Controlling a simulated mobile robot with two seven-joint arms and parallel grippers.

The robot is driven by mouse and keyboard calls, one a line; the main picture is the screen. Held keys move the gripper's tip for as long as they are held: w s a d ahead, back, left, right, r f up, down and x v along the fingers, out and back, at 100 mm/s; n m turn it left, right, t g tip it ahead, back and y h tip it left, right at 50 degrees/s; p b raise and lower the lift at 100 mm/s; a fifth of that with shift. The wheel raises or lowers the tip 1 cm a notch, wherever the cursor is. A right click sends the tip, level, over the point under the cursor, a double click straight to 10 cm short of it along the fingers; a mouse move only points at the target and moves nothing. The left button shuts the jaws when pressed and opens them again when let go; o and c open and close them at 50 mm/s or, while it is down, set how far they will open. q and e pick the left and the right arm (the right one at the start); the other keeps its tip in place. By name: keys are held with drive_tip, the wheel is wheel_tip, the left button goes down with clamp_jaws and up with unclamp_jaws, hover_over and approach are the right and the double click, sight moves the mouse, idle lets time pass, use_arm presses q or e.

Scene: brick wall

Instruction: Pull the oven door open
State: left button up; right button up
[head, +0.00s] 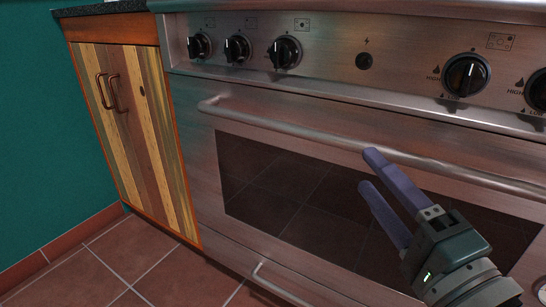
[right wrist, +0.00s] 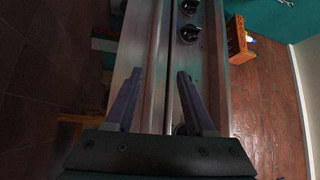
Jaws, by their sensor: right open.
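The stainless steel oven door (head: 225,125) with a dark window (head: 290,185) is shut. Its long bar handle (head: 290,131) runs across the top of the door. My right gripper (head: 372,171) is open at the handle, its upper purple finger overlapping the bar in the head view and its lower finger below it. In the right wrist view the bar (right wrist: 155,55) runs lengthwise in the gap between the fingers of the open gripper (right wrist: 160,73). I cannot tell whether either finger touches it. My left gripper is not in view.
Black knobs (head: 286,52) line the panel above the door. A lower drawer handle (head: 282,286) sits beneath it. A striped wooden cabinet (head: 135,130) stands left of the oven. The tiled floor (head: 130,265) in front of the cabinet is clear.

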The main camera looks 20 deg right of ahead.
sight(347, 148)
drive_tip(key=shift+m+h, duration=0.3)
drive_tip(key=w, duration=0.3)
drive_tip(key=w+b, duration=0.1)
drive_tip(key=w, duration=0.2)
drive_tip(key=w+d+b, duration=0.1)
drive_tip(key=w, duration=0.3)
drive_tip(key=shift+d+r, duration=0.1)
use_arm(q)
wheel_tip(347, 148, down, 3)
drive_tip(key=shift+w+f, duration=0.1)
use_arm(e)
drive_tip(key=shift+s, duration=0.1)
clamp_jaws()
idle(0.6)
